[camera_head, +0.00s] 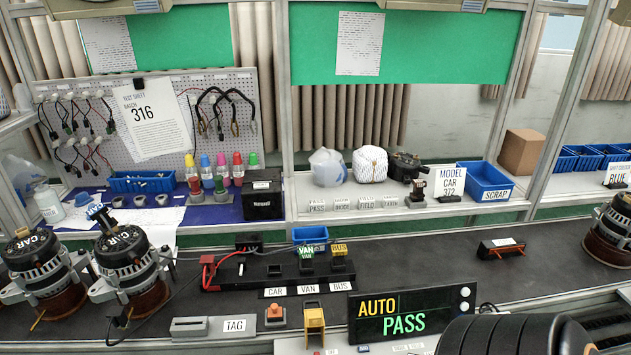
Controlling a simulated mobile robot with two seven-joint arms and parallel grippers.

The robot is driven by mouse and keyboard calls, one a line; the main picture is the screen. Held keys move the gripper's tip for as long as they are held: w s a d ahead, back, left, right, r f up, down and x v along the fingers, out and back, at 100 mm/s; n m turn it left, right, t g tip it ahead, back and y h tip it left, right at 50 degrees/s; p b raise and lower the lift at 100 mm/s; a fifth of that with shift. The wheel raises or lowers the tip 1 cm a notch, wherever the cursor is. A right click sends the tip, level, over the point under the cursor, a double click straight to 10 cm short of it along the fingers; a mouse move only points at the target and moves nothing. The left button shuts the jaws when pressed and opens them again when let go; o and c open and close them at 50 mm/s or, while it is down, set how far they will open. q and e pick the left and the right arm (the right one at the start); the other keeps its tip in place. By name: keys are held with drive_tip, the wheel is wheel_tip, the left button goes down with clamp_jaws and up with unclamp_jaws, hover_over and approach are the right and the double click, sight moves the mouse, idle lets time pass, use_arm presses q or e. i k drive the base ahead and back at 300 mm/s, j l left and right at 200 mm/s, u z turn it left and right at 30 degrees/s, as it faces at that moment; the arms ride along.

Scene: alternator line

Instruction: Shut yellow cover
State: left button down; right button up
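The yellow cover (315,318) is at the front edge of the bench, just left of the black AUTO PASS display (412,314). It looks like a small hinged guard standing upright, on a pale grey panel (290,345). What lies beneath or behind it is too small to make out. An orange push button (275,313) on a grey base is to its left, apart from it. Neither of my grippers shows in the view.
Two alternators (128,262) (42,266) stand at the left, another (613,232) at the right. A black fixture (275,270) with CAR, VAN, BUS labels is behind the cover. A large black ribbed cylinder (515,338) fills the lower right. The dark bench right of the fixture is mostly clear.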

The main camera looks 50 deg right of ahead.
sight(314, 322)
drive_tip(key=i+j+z, duration=0.15)
drive_tip(key=z, duration=0.25)
drive_tip(key=i+j+z, duration=0.1)
drive_tip(key=z, duration=0.3)
drive_tip(key=j+z, duration=0.25)
drive_tip(key=z, duration=0.15)
drive_tip(key=i, duration=0.05)
